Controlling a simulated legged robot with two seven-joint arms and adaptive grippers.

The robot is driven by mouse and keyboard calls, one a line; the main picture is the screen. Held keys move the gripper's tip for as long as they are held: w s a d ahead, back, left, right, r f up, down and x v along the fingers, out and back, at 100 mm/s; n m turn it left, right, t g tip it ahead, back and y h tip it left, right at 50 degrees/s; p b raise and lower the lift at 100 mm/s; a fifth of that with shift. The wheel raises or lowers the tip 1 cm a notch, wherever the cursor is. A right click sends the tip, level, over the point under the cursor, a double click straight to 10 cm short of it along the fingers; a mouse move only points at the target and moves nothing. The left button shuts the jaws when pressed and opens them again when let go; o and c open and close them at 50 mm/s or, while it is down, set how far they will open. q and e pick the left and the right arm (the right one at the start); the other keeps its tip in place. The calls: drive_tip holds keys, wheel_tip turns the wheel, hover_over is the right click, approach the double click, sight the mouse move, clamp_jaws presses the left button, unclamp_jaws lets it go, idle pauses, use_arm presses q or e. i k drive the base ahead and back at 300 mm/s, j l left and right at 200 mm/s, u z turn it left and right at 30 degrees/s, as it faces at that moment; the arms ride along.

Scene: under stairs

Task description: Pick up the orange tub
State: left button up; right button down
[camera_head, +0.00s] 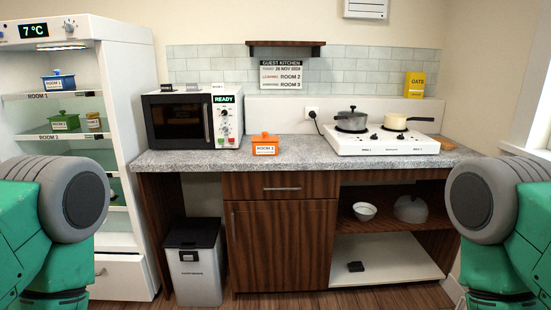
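The orange tub (265,144) is small and lidded, with a white label on its front. It sits upright on the grey speckled countertop (300,160), to the right of the microwave (192,120). My two green arms show only at the lower left and lower right edges, with grey rounded joints. Neither gripper shows in the head view, and nothing touches the tub.
A white hob (382,144) with a grey pot (351,119) and a cream pan (396,121) stands on the right of the counter. An open-shelved fridge (120,170) holds blue and green tubs. A bin (195,265) stands under the counter. Counter between tub and hob is clear.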

sight(258, 149)
drive_tip(key=i+j+z, duration=0.1)
drive_tip(key=z, duration=0.25)
drive_tip(key=i+j+z, duration=0.15)
drive_tip(key=z, duration=0.25)
drive_tip(key=i+j+z, duration=0.2)
drive_tip(key=z, duration=0.15)
